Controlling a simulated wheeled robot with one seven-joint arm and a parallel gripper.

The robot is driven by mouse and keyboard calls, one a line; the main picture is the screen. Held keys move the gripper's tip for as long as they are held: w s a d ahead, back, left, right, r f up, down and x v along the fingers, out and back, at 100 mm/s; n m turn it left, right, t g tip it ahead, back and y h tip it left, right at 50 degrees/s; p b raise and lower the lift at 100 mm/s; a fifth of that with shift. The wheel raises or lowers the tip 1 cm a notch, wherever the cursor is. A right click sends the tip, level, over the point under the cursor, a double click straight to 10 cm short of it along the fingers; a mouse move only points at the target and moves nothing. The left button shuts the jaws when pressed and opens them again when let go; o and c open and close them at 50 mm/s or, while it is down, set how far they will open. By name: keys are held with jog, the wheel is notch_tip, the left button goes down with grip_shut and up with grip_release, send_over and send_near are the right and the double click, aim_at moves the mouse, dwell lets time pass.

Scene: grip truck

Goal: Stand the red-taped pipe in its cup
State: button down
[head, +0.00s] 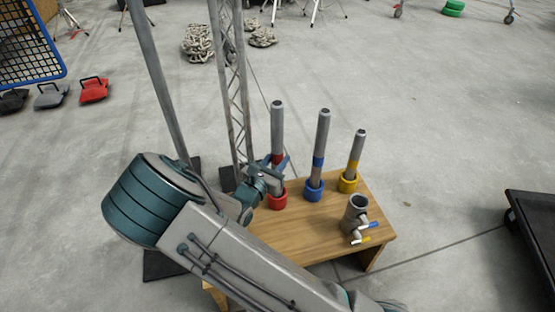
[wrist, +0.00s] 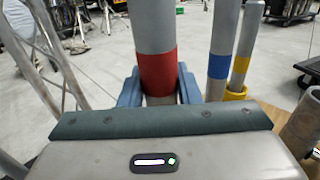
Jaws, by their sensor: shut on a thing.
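The red-taped pipe (head: 277,125) is grey with a red band and stands upright at the left of the wooden table. Its lower end is at the red cup (head: 278,198); the pipe looks to be in the cup, but how deep I cannot tell. My gripper (head: 275,167) is shut on the pipe around its red tape. In the wrist view the red-taped pipe (wrist: 155,28) rises between the two blue fingers of my gripper (wrist: 158,88), and the red cup is hidden there.
A blue-taped pipe (head: 321,135) stands in a blue cup (head: 314,190), and a yellow-taped pipe (head: 356,150) in a yellow cup (head: 348,182). A grey holder (head: 355,214) with small tools is at the front right of the table (head: 335,240). A lattice truss (head: 232,90) stands close behind my gripper.

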jog(key=shift+f, duration=0.25)
jog(key=shift+f+b, duration=1)
jog(key=shift+f, duration=1.15)
jog(key=c, duration=1)
grip_release()
jog(key=shift+o, duration=0.2)
jog(key=shift+s, duration=0.1)
jog(key=p+v, duration=0.4)
jog(key=v, duration=0.9)
jog(key=shift+s+a, duration=0.2)
jog(key=shift+s, duration=0.05)
jog(key=shift+r, duration=0.1)
